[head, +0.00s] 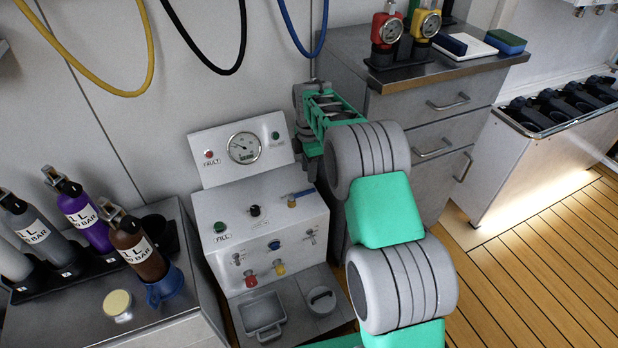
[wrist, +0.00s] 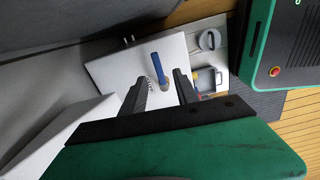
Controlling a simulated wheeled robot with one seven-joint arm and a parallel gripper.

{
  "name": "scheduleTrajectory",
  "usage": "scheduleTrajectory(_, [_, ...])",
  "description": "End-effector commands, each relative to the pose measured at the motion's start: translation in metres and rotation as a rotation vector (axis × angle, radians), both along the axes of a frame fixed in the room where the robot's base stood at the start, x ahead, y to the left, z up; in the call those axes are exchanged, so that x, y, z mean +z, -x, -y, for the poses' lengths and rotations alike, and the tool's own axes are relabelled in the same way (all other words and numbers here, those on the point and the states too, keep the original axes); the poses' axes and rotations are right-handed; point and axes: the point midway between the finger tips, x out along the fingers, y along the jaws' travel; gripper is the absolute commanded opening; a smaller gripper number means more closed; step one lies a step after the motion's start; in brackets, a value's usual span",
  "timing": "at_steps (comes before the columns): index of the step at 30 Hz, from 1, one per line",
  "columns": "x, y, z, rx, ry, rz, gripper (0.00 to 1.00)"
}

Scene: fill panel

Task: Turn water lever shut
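The water lever is most likely the blue handle (head: 302,193) with a brass base on the upper right of the white fill panel (head: 240,215). In the wrist view the blue lever (wrist: 157,67) shows between and just past my fingertips, its base near the right finger. My gripper (wrist: 161,77) is open, with two dark fingers apart and nothing between them that I can see held. Whether the fingers reach down around the lever is unclear. In the head view my arm comes from the lower right, and its end hangs right beside the panel's upper right edge.
The panel has a pressure gauge (head: 244,148), a green FILL knob (head: 220,227), a black knob, and red and yellow fittings below. A bench with labelled bottles (head: 84,214) stands at left. A steel drawer cabinet (head: 430,120) stands close behind my arm. Hoses hang above.

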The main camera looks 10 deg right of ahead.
Motion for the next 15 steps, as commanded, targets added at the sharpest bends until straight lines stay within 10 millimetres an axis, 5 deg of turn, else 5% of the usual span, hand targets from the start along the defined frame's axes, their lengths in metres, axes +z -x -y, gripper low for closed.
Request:
scheduleTrajectory(7, [-0.024,-0.006,0.002,0.060,0.000,-0.007,0.36])
scheduleTrajectory(15, [-0.075,-0.006,0.002,0.057,0.000,-0.005,0.36])
